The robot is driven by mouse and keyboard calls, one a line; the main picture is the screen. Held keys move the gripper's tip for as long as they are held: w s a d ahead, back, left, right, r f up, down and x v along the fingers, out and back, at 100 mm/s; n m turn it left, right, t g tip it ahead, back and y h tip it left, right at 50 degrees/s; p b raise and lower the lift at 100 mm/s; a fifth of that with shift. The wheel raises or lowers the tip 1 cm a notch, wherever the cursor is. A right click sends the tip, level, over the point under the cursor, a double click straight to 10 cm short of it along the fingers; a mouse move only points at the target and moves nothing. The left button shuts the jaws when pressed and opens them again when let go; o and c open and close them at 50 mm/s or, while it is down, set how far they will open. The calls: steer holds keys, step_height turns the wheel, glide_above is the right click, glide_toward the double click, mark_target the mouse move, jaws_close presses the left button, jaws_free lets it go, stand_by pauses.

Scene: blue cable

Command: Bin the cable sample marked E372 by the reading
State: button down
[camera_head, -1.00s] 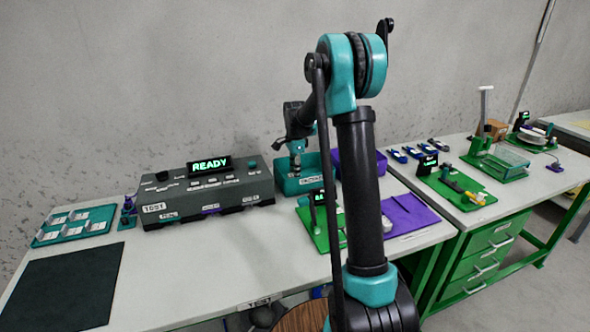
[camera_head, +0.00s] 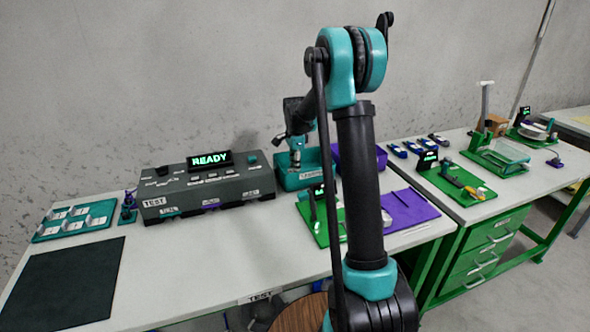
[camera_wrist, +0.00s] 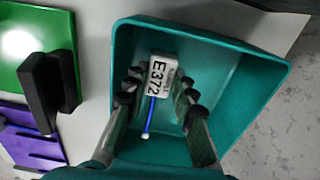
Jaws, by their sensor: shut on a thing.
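The cable sample marked E372 (camera_wrist: 162,75) shows in the wrist view as a white tag with a short blue cable (camera_wrist: 151,112) ending in a pale tip. My gripper (camera_wrist: 160,84) is shut on it, with a finger on each side. The sample is over the teal bin (camera_wrist: 270,62), inside its outline as seen from above. In the head view my gripper (camera_head: 296,158) points down over the teal bin (camera_head: 292,183), whose front label is too small to read. The sample is not discernible there. The tester (camera_head: 207,190) displays READY.
A purple bin (camera_head: 374,160) stands right of the teal bin, partly behind my arm. A green fixture (camera_head: 308,215) and purple mat (camera_head: 408,208) lie in front. A teal tray (camera_head: 73,222) and dark mat (camera_head: 62,283) are at left. The table's front middle is clear.

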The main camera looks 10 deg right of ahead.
steer(key=shift+f, duration=1.45)
stand_by(1.4)
steer(key=c, duration=1.2)
jaws_free()
steer(key=shift+r, duration=0.1)
steer(key=shift+r, duration=5.9)
